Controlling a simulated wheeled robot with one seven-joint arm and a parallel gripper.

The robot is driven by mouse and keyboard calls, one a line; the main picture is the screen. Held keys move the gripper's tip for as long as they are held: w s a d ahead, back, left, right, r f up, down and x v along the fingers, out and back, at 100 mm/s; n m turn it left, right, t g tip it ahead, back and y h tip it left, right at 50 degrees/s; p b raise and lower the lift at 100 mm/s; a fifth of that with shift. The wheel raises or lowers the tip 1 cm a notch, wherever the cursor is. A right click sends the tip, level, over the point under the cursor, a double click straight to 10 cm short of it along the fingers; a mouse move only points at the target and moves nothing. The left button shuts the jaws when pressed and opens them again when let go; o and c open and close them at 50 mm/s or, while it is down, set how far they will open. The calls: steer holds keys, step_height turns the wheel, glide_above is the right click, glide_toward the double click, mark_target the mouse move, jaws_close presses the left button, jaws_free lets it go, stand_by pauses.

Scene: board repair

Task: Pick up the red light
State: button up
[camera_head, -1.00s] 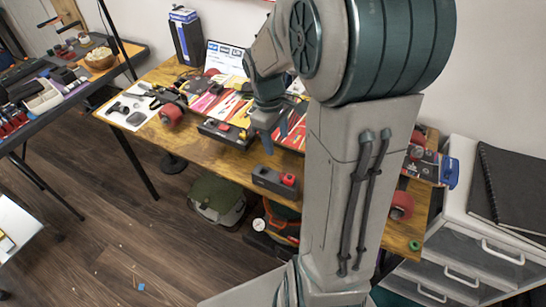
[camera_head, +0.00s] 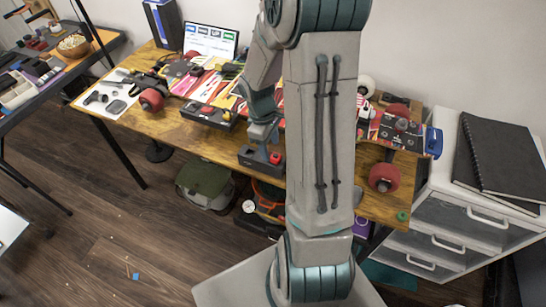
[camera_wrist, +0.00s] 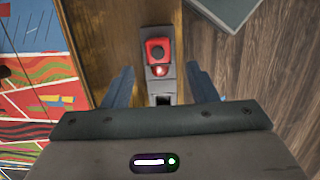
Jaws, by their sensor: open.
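The red light (camera_head: 276,157) is a small red block with a dark round button, seated in one end of a dark grey holder (camera_head: 250,159) at the table's front edge. In the wrist view the red light (camera_wrist: 157,50) shows a glowing spot on its near side, and the holder (camera_wrist: 161,88) extends below it. My gripper (camera_head: 263,136) is above the holder. In the wrist view my gripper (camera_wrist: 160,86) is open and empty, one finger on each side of the holder. The red light is beyond the fingertips; my palm hides the holder's near end.
A second, longer dark holder (camera_head: 205,115) with a red item lies left on the wooden table (camera_head: 180,140). Skateboards with red wheels (camera_head: 152,99) lie left and right. White drawers (camera_head: 425,240) stand at right.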

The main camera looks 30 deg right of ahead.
mark_target(272, 155)
steer(key=shift+s+d+f, duration=0.15)
steer(key=shift+f, duration=0.85)
steer(key=shift+s+d+f, duration=0.1)
steer(key=shift+f, duration=0.85)
steer(key=c, duration=1.1)
steer(key=shift+r, duration=0.15)
steer(key=shift+r, duration=0.5)
steer(key=r, duration=0.3)
steer(key=shift+s+d+r, duration=0.2)
steer(key=shift+d+r, duration=0.05)
steer(key=shift+d, duration=0.15)
steer(key=s+d+r, duration=0.6)
steer(key=d, duration=0.2)
steer(key=shift+s+d+r, duration=0.15)
steer(key=shift+s+d, duration=0.15)
